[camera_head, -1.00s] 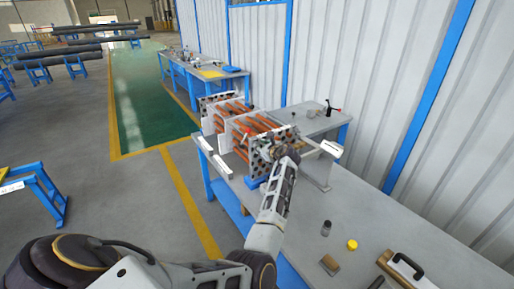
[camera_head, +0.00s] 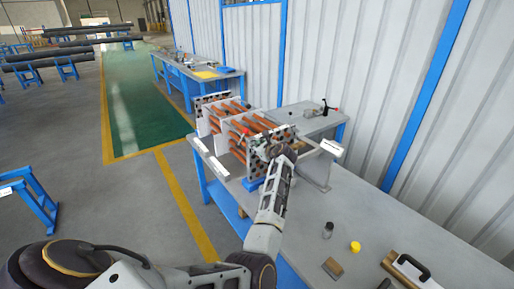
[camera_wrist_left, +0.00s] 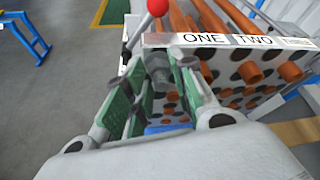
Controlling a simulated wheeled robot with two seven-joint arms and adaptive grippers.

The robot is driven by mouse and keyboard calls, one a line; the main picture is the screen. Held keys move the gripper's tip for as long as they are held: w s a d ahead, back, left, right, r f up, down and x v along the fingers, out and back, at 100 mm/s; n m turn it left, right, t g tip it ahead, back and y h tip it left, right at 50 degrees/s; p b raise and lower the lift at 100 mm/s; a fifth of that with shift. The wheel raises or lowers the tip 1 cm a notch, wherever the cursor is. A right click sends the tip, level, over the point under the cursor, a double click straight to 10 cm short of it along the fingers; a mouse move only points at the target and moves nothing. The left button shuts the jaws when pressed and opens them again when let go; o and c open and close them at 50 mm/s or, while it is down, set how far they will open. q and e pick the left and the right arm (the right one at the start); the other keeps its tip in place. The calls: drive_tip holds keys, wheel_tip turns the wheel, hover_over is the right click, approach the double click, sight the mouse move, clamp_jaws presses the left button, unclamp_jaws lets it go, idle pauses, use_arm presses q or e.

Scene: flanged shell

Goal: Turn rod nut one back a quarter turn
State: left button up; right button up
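The tube bundle with orange tubes and perforated plates (camera_head: 238,131) stands on the workbench. In the left wrist view, a strip with the words ONE, TWO and THREE (camera_wrist_left: 235,40) runs along the top of its near plate. A grey rod nut (camera_wrist_left: 158,66) sits below ONE. My left gripper (camera_head: 263,150) is at the bundle's near end. In the left wrist view, my left gripper's green-padded fingers (camera_wrist_left: 157,75) are spread on either side of that nut; whether they touch it is unclear. My right gripper is out of view.
The workbench (camera_head: 300,222) bears a dark cylinder (camera_head: 327,230), a yellow cap (camera_head: 355,247), a brown block (camera_head: 333,267) and a handled tool (camera_head: 408,268). Bare bench lies between these and the bundle.

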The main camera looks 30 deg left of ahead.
use_arm(q)
clamp_jaws()
